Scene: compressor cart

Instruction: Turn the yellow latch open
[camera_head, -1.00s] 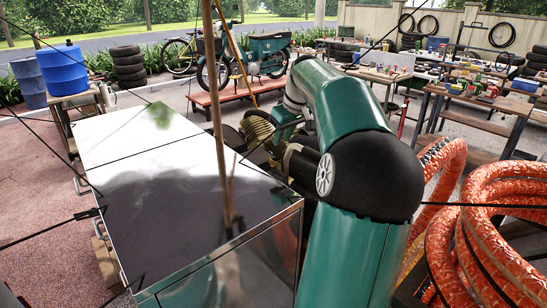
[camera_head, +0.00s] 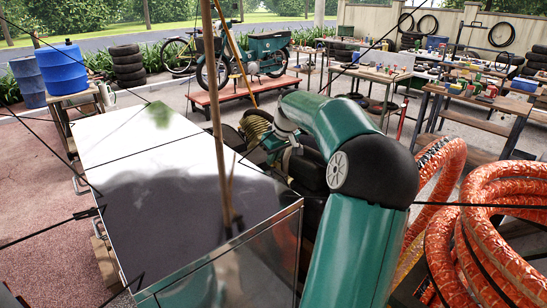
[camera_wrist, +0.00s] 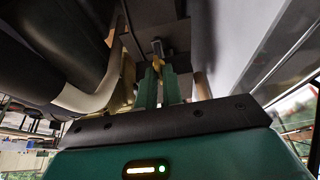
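In the wrist view my gripper (camera_wrist: 158,72) points into a narrow gap in the cart's machinery. Its two green fingers stand close together. A small yellow piece (camera_wrist: 171,80), possibly the latch, shows at the fingertips, partly behind them. I cannot tell whether the fingers touch it or have closed on it. A small grey metal fitting (camera_wrist: 157,46) lies just beyond the tips. In the head view my green arm reaches down beside the compressor's ribbed tan cylinder (camera_head: 257,125), and the fingertips and latch are hidden.
A shiny metal cover (camera_head: 160,190) fills the left of the cart. In the wrist view a dark rounded body and a pale pipe (camera_wrist: 95,95) stand close left, and a grey panel (camera_wrist: 235,45) close right. Orange hoses (camera_head: 490,230) lie right of my arm.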

